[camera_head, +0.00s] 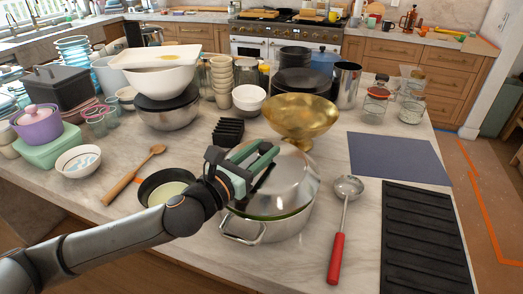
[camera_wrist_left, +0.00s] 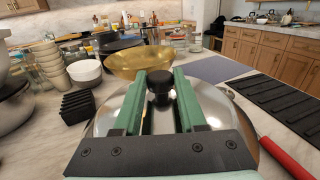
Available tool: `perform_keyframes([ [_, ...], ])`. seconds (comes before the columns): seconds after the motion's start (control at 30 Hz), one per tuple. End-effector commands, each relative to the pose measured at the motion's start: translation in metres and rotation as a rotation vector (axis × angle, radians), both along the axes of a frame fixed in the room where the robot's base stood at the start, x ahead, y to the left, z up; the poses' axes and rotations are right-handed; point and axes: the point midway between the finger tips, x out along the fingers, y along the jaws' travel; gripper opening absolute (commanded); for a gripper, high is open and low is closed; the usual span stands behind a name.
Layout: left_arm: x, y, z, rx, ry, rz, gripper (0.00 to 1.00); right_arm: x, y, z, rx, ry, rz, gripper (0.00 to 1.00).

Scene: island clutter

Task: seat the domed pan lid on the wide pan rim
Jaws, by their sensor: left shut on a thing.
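The domed pan lid (camera_head: 290,182) is shiny metal and lies over the wide pan (camera_head: 268,231), a steel pot with a loop handle at its front left. A greenish edge shows between lid and pan; I cannot tell whether the lid is fully seated. My left gripper (camera_head: 268,165) reaches in from the left above the lid. In the left wrist view its green fingers (camera_wrist_left: 160,90) are shut on the lid's black knob (camera_wrist_left: 160,82), with the shiny dome (camera_wrist_left: 215,105) beneath. The gripper hides the lid's left part in the head view. My right gripper is not in view.
A brass bowl (camera_head: 300,116) stands right behind the lid. A ladle with a red handle (camera_head: 336,258) lies to the right, beside a black ribbed mat (camera_head: 424,240). A small dark bowl (camera_head: 150,188) and a wooden spoon (camera_head: 130,178) lie left. A blue-grey mat (camera_head: 398,160) is bare.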

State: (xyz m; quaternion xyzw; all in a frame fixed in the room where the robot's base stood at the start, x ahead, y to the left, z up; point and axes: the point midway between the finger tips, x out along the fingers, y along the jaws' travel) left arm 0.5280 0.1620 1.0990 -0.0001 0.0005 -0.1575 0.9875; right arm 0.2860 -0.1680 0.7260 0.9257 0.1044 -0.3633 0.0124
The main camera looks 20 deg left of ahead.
Motion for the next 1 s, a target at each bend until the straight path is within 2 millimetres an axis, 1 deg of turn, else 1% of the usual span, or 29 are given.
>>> perform_keyframes([
  [0.3,-0.0002,-0.0001,0.0026,0.0,-0.003,0.0,0.0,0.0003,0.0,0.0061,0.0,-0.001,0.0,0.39],
  [0.77,-0.0002,-0.0002,0.0019,0.0,-0.004,-0.001,0.0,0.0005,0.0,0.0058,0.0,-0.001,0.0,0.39],
  [1.0,-0.0002,-0.0002,0.003,0.0,-0.004,0.0,0.0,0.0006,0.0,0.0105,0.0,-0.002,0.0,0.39],
])
